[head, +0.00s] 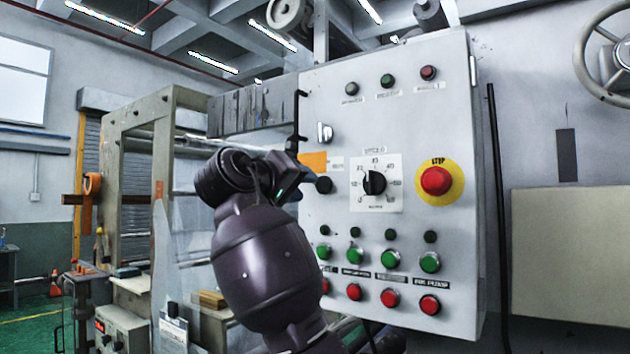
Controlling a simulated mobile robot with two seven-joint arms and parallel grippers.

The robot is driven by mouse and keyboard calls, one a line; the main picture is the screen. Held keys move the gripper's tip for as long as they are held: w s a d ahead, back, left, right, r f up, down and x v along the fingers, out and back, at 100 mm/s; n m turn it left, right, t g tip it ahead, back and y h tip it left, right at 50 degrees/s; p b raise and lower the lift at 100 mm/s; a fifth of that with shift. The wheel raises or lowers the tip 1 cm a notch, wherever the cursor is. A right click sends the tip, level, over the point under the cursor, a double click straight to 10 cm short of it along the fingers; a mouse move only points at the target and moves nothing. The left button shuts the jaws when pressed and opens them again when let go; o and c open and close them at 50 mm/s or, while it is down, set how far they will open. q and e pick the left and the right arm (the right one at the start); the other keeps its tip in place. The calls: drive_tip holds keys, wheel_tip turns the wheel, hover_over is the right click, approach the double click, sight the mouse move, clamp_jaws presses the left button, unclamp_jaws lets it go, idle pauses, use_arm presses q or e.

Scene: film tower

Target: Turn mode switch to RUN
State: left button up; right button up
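A light grey control panel (440,110) fills the middle right. My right gripper (308,182) is in front of its left edge, seen from behind by the dark wrist. Its fingers are largely hidden, so I cannot tell if they are open or touch anything. Beside it, a black round knob-like part (323,185) shows below an orange plate (313,162). A small silver switch (325,132) sits above. The lettering here is too small to read, so I cannot confirm which is the mode switch or its position. My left gripper is out of view.
The panel also carries a black dial (374,183) labelled SPEED, a red STOP button (436,181) on yellow, lamps, and rows of green and red buttons. A beige machine frame (140,150) stands left. A handwheel (605,55) is at upper right.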

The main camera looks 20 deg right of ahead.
sight(321, 185)
drive_tip(key=shift+p+x, duration=0.6)
drive_tip(key=shift+x, duration=2)
clamp_jaws()
